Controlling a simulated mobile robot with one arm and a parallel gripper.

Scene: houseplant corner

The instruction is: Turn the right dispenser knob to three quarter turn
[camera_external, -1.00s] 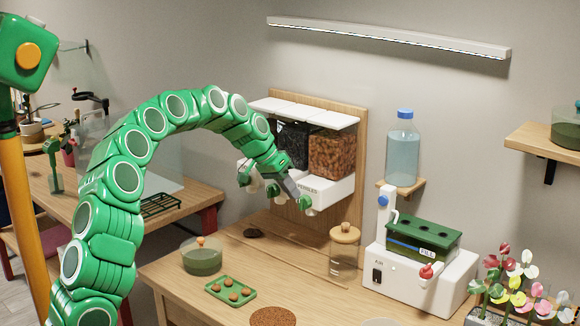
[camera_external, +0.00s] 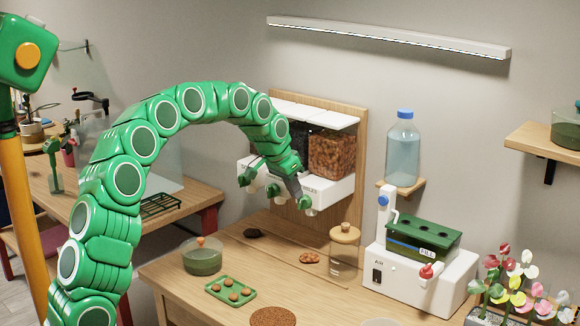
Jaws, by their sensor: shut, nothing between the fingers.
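The dispenser (camera_external: 328,188) is a white unit on a wooden back board, with a dark-filled bin and a bin of brown pebbles (camera_external: 331,155). Green knobs sit along its front. The right dispenser knob (camera_external: 305,203) is under the pebble bin; its turn angle is too small to read. My gripper (camera_external: 297,193) is shut, its grey fingertips at the upper left of this knob; whether they touch it I cannot tell. It partly hides the dispenser front and label. A small heap of brown pebbles (camera_external: 310,257) lies on the table below.
A dark heap (camera_external: 253,233) lies on the table (camera_external: 262,285). A corked glass jar (camera_external: 344,250) stands right of the pebble heap. A green bowl (camera_external: 202,256) and green tray (camera_external: 230,292) are in front. A white device (camera_external: 420,275) stands at right.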

